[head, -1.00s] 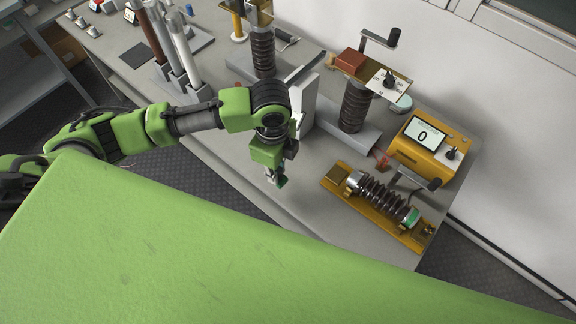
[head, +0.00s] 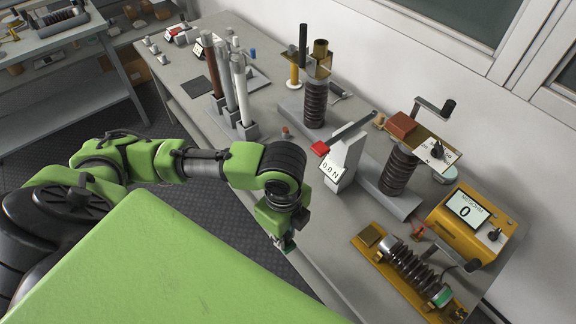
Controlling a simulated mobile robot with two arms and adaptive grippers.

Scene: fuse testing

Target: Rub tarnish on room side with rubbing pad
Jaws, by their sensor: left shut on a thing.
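My left gripper (head: 284,240) points down at the table's front edge. It is shut on a small dark green thing, apparently the rubbing pad; it is too small and too covered by the fingers to tell its shape. A ribbed brown fuse (head: 415,268) lies in a yellow cradle (head: 371,256) at the lower right, apart from the gripper. Its far-left end cap (head: 387,243) looks silvery. Its right end cap carries a green patch (head: 441,297), which looks like tarnish. I cannot tell which end is the room side. My right gripper is not in view.
A white force gauge stand (head: 343,163) reading 0.0 N stands between gripper and wall. Upright ribbed insulators (head: 398,171) stand behind the cradle, beside a yellow meter (head: 465,213) showing 0. Several rods (head: 227,80) stand at the back left. Bare table lies left of the cradle.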

